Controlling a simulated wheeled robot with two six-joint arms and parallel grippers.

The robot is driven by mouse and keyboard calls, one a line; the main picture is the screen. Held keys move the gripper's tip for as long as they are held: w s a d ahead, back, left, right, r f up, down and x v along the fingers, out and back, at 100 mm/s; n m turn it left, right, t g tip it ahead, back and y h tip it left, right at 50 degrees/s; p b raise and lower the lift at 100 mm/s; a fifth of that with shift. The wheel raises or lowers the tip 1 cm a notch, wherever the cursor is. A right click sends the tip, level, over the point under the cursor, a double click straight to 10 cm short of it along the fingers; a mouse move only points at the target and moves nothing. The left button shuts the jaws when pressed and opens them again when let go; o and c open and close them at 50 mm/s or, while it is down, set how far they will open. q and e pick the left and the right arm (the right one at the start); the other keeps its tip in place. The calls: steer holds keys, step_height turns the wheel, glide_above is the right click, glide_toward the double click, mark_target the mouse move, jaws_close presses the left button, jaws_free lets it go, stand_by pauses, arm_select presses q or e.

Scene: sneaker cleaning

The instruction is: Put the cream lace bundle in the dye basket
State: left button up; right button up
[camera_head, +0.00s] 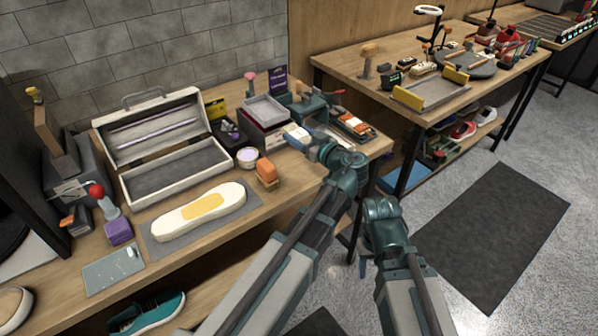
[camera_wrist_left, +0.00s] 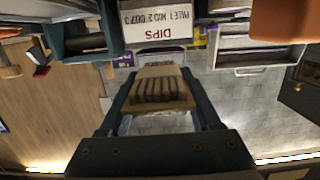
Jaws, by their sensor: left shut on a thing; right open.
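In the left wrist view the cream lace bundle (camera_wrist_left: 158,90), with dark bands across it, is between the fingers of my left gripper (camera_wrist_left: 160,100), which is shut on it. In the head view my left gripper (camera_head: 306,137) is over the right part of the near bench, its fingers partly hidden by the wrist. A teal open-topped container (camera_head: 304,106) stands just behind it, and a grey tray (camera_head: 265,108) on a dark red box is to its left. I cannot tell for sure which is the dye basket. My right arm is low at the right; its gripper is hidden.
A white card marked DIPS (camera_wrist_left: 156,18) shows in the left wrist view. Another workbench (camera_head: 345,62) stands behind right.

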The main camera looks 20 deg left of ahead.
mark_target(299, 166)
arm_select(q)
steer(key=shift+r, duration=0.1)
step_height(299, 166, down, 10)
steer(key=b, duration=0.9)
steer(key=shift+r, duration=0.2)
steer(key=shift+f+b, duration=0.15)
steer(key=shift+b, duration=0.25)
steer(key=shift+f, duration=0.15)
steer(key=o, duration=1.3)
